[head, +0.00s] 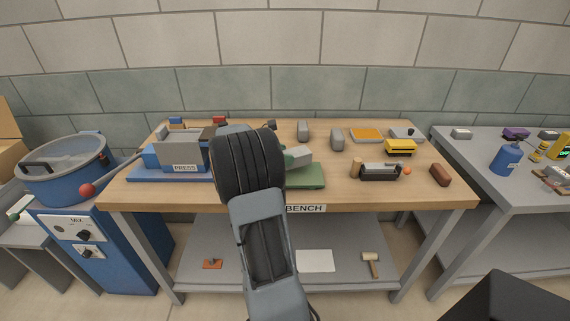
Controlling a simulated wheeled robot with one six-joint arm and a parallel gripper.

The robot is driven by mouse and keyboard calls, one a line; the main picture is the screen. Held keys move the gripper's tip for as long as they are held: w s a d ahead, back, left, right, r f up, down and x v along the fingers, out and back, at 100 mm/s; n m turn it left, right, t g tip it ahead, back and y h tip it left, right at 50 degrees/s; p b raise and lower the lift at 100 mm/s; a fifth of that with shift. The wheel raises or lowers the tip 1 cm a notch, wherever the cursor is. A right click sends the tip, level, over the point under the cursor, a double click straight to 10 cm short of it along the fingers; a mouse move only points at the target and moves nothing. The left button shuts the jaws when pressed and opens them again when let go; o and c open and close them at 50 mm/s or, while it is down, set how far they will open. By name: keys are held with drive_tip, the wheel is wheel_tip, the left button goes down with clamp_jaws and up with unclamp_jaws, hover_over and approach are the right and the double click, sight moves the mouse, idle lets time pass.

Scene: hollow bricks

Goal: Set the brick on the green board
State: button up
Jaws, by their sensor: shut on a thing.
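A light grey brick (299,155) shows just right of my dark arm link, at or just above the green board. My gripper (289,160) is shut on it; the arm hides most of the jaws. The green board (307,178) lies on the wooden bench near its front edge, with its left part hidden behind my arm. I cannot tell whether the brick touches the board.
The blue press (160,165) stands left on the bench (335,196). Grey blocks (303,130) (337,139) stand behind the board. An orange tray (367,135), a yellow item (400,146), a black-and-grey holder (380,171) and a brown brick (440,174) lie to the right.

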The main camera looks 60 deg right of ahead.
drive_tip(key=shift+d+f, duration=0.4)
drive_tip(key=shift+f, duration=1.5)
drive_tip(key=shift+f+b, duration=0.2)
drive_tip(key=shift+b, duration=0.1)
drive_tip(key=o, duration=1.2)
drive_tip(key=shift+o, duration=0.2)
